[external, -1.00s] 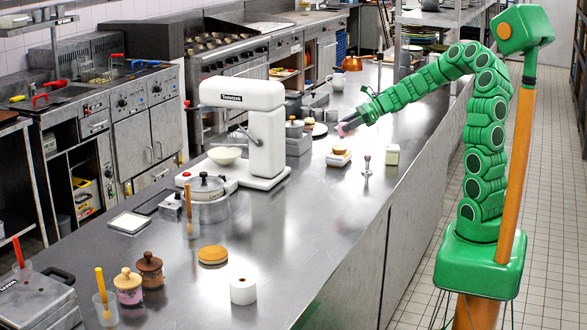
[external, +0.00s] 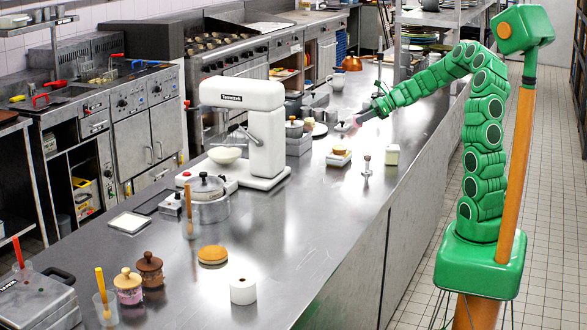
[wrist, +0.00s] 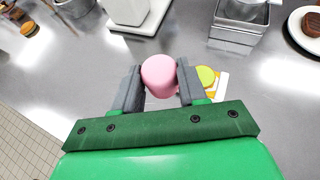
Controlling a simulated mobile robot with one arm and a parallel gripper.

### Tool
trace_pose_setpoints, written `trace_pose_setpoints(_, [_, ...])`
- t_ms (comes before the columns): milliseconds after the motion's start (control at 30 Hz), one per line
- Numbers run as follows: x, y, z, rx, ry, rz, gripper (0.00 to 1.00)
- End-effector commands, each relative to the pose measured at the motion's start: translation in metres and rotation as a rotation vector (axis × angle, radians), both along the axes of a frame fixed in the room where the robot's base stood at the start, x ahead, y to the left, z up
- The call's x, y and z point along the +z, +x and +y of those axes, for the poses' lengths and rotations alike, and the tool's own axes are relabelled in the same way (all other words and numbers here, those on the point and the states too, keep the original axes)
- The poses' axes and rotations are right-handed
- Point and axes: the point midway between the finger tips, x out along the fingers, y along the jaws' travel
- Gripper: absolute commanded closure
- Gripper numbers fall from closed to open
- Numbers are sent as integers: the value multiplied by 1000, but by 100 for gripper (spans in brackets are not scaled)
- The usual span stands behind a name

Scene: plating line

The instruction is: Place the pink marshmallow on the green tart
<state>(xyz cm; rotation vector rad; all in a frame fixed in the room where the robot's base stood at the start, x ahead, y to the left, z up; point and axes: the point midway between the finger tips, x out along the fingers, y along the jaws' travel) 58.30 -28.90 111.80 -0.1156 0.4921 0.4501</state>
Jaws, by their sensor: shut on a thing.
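The pink marshmallow (wrist: 159,76) is gripped between the two grey fingers of my gripper (wrist: 158,84) in the wrist view. In the external view my gripper (external: 366,115) is small, held above the counter, with the pink marshmallow (external: 358,121) at its tip. The green tart (wrist: 207,75) shows in the wrist view just right of the right finger, which partly hides what is beside it. The marshmallow is apart from the tart.
A white stand mixer (external: 262,135) stands to the left on the steel counter. A metal container (wrist: 232,35) and a white plate with a brown cake (wrist: 313,24) lie beyond the tart.

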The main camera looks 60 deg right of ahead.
Motion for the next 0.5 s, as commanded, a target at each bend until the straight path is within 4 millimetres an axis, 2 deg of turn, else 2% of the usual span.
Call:
trace_pose_setpoints(400, [-23, 47, -23, 2, -2, -1, 68])
trace_pose_setpoints(500, [-36, 55, -27, 1, 2, 1, 68])
